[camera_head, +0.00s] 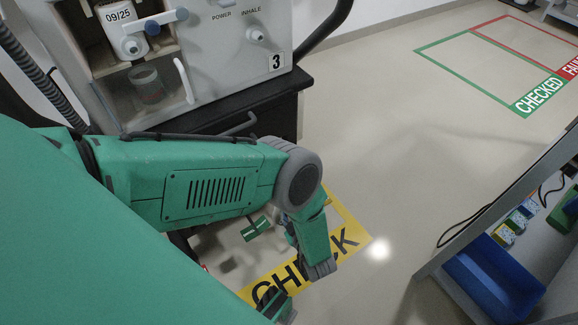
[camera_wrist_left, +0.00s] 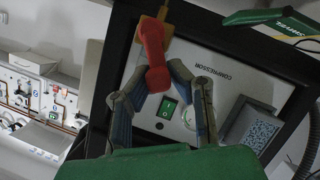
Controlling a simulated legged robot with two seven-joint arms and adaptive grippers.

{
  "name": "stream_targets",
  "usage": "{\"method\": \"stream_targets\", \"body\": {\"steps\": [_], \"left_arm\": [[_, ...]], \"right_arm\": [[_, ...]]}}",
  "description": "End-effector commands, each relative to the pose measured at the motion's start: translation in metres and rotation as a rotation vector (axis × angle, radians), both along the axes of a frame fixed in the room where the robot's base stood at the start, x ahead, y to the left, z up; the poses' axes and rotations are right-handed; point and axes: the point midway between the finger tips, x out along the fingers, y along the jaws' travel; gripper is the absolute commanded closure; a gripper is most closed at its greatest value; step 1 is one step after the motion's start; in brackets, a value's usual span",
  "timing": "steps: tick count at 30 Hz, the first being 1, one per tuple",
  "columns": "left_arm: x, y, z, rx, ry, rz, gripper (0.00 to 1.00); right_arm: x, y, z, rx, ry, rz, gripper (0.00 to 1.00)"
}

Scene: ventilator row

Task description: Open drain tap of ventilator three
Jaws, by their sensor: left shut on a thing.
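Ventilator three (camera_head: 225,60) stands at the upper left of the head view, with a black "3" label on its pale front. In the left wrist view, the fingers of my left gripper (camera_wrist_left: 157,78) close on the lower end of a red tap handle (camera_wrist_left: 154,50). The handle hangs from a brass-coloured fitting (camera_wrist_left: 146,28), in front of a panel marked COMPRESSOR (camera_wrist_left: 215,75). In the head view my left arm reaches across below the ventilator, and the tap is not visible there. My right gripper is not in clear view.
The compressor panel has a green rocker switch (camera_wrist_left: 167,107) beside the fingers. A yellow CHECK floor marking (camera_head: 350,240) lies below my arm. A trolley with a blue bin (camera_head: 490,280) stands at the lower right. The floor between is clear, up to the green CHECKED outline (camera_head: 540,95).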

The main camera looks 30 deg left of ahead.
Motion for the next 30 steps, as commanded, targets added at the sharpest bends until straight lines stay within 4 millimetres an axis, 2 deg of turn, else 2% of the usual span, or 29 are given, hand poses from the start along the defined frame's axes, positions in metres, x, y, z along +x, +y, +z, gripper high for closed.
{"method": "stream_targets", "body": {"steps": [11, 30], "left_arm": [[-0.007, 0.0, -0.003, -0.048, -0.125, 0.0, 1.0], [-0.023, 0.004, -0.025, -0.25, -0.614, 0.002, 1.0]], "right_arm": [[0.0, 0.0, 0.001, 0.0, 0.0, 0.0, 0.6], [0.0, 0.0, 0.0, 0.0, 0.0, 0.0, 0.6]]}}
